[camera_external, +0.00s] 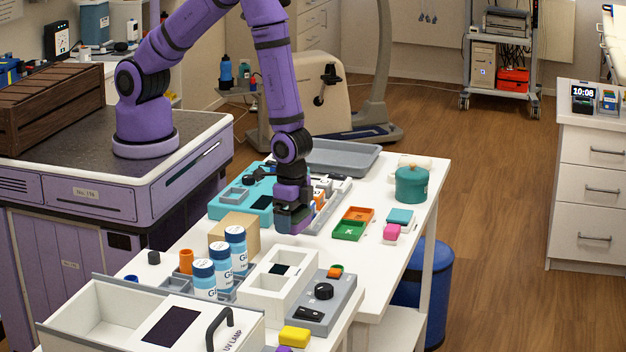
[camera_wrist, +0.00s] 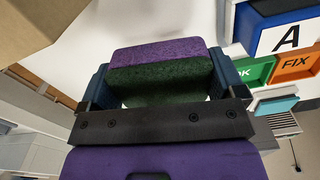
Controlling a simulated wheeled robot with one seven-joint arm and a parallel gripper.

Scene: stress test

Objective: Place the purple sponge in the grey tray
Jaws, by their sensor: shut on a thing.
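The purple sponge (camera_wrist: 160,50) has a dark green side and sits between both fingers of my gripper (camera_wrist: 158,82) in the wrist view. My gripper is shut on it. In the external view my gripper (camera_external: 293,220) hangs above the white table, left of the green and orange trays; the sponge is small and dark there. The grey tray (camera_external: 342,158) lies at the back of the table, behind and to the right of my gripper. It looks empty; its left part is partly hidden by my arm.
A cardboard box (camera_external: 234,229) stands left of my gripper, with white bottles (camera_external: 222,262) in front. A teal pot (camera_external: 412,184) stands right of the tray. Green (camera_external: 349,230) and orange (camera_external: 359,214) trays lie to the right. A teal case (camera_external: 232,203) is at left.

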